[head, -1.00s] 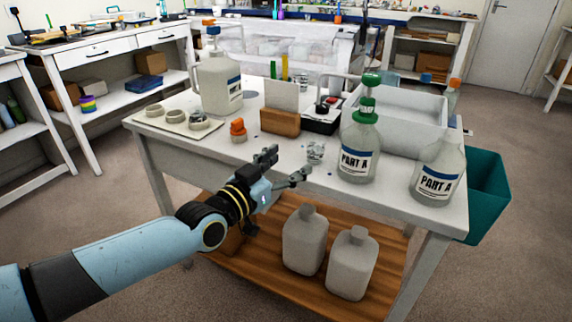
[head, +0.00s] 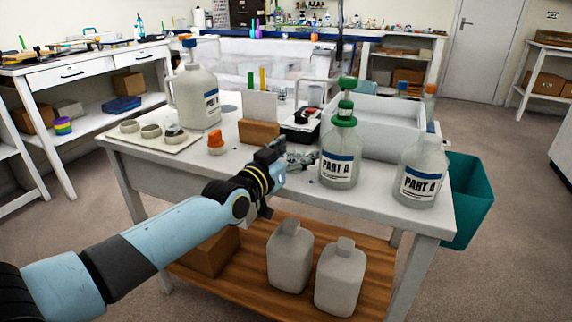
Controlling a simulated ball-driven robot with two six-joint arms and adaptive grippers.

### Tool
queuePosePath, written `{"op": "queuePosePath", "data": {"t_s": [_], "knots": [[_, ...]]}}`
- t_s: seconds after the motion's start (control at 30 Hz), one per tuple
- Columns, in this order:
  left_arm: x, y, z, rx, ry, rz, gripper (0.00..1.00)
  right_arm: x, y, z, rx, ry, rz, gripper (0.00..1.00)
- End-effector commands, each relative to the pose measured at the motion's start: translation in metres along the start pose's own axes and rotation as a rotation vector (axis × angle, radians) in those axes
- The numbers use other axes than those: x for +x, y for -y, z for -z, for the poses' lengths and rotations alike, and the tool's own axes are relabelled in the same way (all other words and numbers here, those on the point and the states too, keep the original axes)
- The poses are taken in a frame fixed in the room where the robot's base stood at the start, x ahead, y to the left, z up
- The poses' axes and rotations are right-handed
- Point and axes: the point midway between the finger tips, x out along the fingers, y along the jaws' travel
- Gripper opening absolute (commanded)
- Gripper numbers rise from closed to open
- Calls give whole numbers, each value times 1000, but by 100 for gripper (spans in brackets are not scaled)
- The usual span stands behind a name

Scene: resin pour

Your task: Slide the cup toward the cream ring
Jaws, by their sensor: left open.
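The small clear cup (head: 296,157) stands on the white table near its front edge, partly hidden behind my left gripper. My left gripper (head: 288,160) is open, with its fingers at the cup. I cannot tell whether they touch it. Three round, ring-like cream pieces sit on a pale board at the table's left end: a left one (head: 130,126), a middle one (head: 151,131) and a right one (head: 173,131), whose inside looks darker. I cannot tell which is the cream ring. My right gripper is not in view.
An orange-capped small bottle (head: 216,144) and a wooden block holding a white card (head: 259,132) stand left of the cup. A large jug (head: 197,97) stands behind the board.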

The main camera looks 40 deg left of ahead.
Motion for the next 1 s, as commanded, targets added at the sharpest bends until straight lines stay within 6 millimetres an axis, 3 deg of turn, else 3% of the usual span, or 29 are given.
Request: {"op": "queuePosePath", "data": {"t_s": [0.37,0.8,1.0], "knots": [[4,0,1,0,-1,0,68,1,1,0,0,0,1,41],[4,0,1,0,-1,0,11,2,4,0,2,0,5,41],[4,0,1,0,0,0,10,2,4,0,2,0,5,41]]}}
